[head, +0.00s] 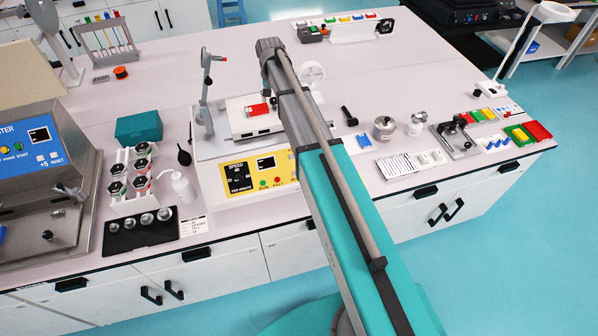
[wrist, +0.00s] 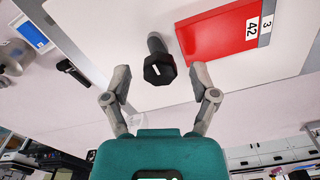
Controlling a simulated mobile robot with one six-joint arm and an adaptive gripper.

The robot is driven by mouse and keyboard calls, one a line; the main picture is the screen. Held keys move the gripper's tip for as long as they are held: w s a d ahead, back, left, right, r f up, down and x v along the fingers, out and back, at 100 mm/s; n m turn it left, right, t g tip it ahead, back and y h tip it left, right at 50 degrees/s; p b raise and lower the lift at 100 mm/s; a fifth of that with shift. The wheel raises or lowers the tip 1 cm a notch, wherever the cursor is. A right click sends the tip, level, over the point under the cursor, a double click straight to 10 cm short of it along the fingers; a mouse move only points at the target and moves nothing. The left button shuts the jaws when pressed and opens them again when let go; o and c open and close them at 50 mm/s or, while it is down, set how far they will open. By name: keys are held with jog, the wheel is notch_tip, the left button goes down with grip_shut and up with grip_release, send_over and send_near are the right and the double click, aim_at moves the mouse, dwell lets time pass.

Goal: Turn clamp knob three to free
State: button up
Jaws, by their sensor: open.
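The clamp knob (wrist: 160,73) is black and faceted, on a grey-black stem, with a short white mark on its face. In the wrist view it stands beside a red plate (wrist: 215,38) whose white label reads 42 and 3. My gripper (wrist: 159,80) is open, with one grey finger on each side of the knob and a visible gap on both sides. Neither finger appears to touch it. In the head view the red plate (head: 257,110) lies on the white tester (head: 207,183); I cannot make out the knob there, and my arm hides part of the tester.
A lever post (head: 206,90) stands at the tester's left end. A squeeze bottle (head: 182,186) and a rack of black-topped jars (head: 140,170) are left of it. A black-handled tool (head: 349,116) and metal weights (head: 384,128) are right. The bench behind is largely clear.

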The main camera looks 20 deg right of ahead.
aim_at(274, 99)
jog(key=m, duration=0.5)
notch_tip(274, 99, up, 14)
jog(key=p, duration=1.4)
jog(key=s+f+n+b, duration=0.4)
jog(key=s+f+b, duration=0.5)
jog(key=s, duration=0.6)
jog(key=s+f+n+b, duration=0.4)
jog(key=s+f+b, duration=0.6)
jog(key=s, duration=0.5)
jog(key=shift+d+n, duration=0.15)
jog(key=shift+n, duration=0.25)
jog(key=shift+w, duration=0.1)
